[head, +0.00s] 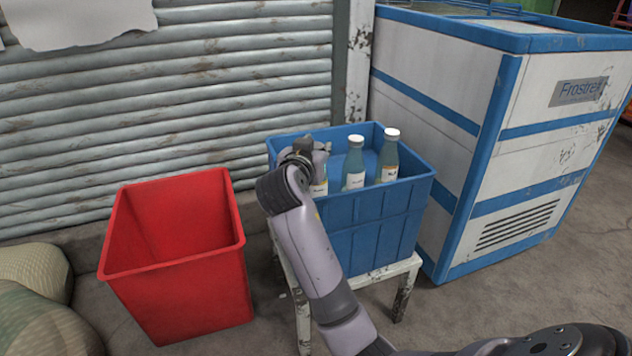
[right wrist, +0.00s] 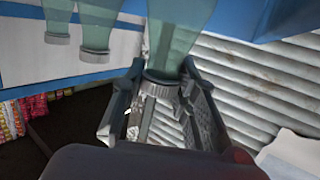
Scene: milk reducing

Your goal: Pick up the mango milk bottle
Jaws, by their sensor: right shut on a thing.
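A blue crate (head: 372,235) holds teal-green milk bottles with white caps and pale labels. The middle bottle (head: 353,166) and the right bottle (head: 389,158) stand upright in it. A third bottle (head: 319,188) at the crate's left side is mostly hidden behind my right gripper (head: 303,152). In the right wrist view, my right gripper (right wrist: 163,103) is shut on this bottle (right wrist: 178,40) at its cap and neck. The other two bottles hang at upper left of that view, clear of the fingers. The label wording is too small to read. My left gripper is not in view.
The crate stands on a worn white stool (head: 400,272). An empty red bin (head: 190,265) is on the floor to the left. A white and blue freezer (head: 450,120) stands close on the right. A corrugated shutter (head: 170,110) is behind. Sacks (head: 40,300) lie at lower left.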

